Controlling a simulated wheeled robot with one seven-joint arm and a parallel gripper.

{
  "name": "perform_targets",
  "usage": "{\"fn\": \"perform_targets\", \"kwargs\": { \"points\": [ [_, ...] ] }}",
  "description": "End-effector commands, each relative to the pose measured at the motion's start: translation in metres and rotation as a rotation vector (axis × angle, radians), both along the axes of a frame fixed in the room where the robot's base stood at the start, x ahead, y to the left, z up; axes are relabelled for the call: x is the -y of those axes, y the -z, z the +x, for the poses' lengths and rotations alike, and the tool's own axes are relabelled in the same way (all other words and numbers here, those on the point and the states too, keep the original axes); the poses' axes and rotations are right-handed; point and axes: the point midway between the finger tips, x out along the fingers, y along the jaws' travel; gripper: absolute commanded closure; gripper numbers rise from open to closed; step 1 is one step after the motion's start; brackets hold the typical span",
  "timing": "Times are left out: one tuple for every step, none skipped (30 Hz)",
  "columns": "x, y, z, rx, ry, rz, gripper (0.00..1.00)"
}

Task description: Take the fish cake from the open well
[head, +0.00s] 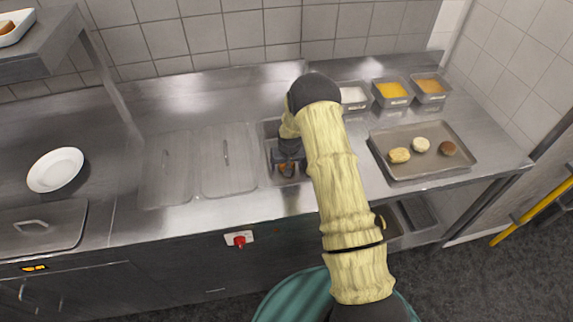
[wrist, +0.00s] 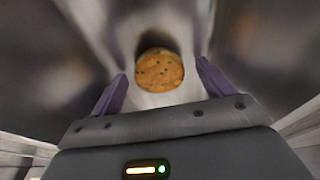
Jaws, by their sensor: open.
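The fish cake (wrist: 160,70) is a round, golden-orange piece with dark specks, centred in the wrist view. It lies down in the open well (head: 272,150), a metal recess in the counter. My gripper (wrist: 160,92) is open, with a purple finger on each side of the fish cake's near edge. My arm hides part of the well. I cannot tell whether the fingers touch the fish cake.
Lidded wells (head: 225,175) lie left of the open well. A tray (head: 385,165) with a few round patties is to the right, behind my arm. Small containers (head: 392,92) of white, yellow and orange contents stand at the back right. A white plate (head: 55,169) sits far left.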

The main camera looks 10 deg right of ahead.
Motion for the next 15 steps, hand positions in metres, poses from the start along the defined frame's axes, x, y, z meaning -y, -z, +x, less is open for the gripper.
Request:
{"fn": "perform_targets", "kwargs": {
  "points": [
    [0.0000, 0.0006, 0.0004, 0.000, 0.000, 0.000, 0.20],
    [0.0000, 0.0007, 0.0003, 0.001, 0.000, 0.000, 0.20],
    [0.0001, 0.0007, 0.0003, 0.001, 0.000, 0.000, 0.20],
    [0.0001, 0.0007, 0.0003, 0.001, 0.000, 0.000, 0.20],
    [0.0001, 0.0007, 0.0003, 0.001, 0.000, 0.000, 0.20],
    [0.0001, 0.0006, 0.0003, 0.001, 0.000, 0.000, 0.20],
    [0.0001, 0.0006, 0.0003, 0.001, 0.000, 0.000, 0.20],
    [0.0001, 0.0006, 0.0003, 0.001, 0.000, 0.000, 0.20],
    [0.0001, 0.0006, 0.0003, 0.001, 0.000, 0.000, 0.20],
    [0.0000, 0.0006, 0.0003, 0.001, 0.000, 0.000, 0.20],
    [0.0000, 0.0006, 0.0003, 0.001, 0.000, 0.000, 0.20],
    [0.0001, 0.0005, 0.0002, 0.001, 0.000, 0.000, 0.20],
    [0.0001, 0.0005, 0.0002, 0.001, 0.000, 0.000, 0.20],
    [0.0001, 0.0005, 0.0002, 0.001, 0.000, 0.000, 0.20],
    [0.0001, 0.0005, 0.0002, 0.001, 0.000, 0.000, 0.20]
  ]
}}
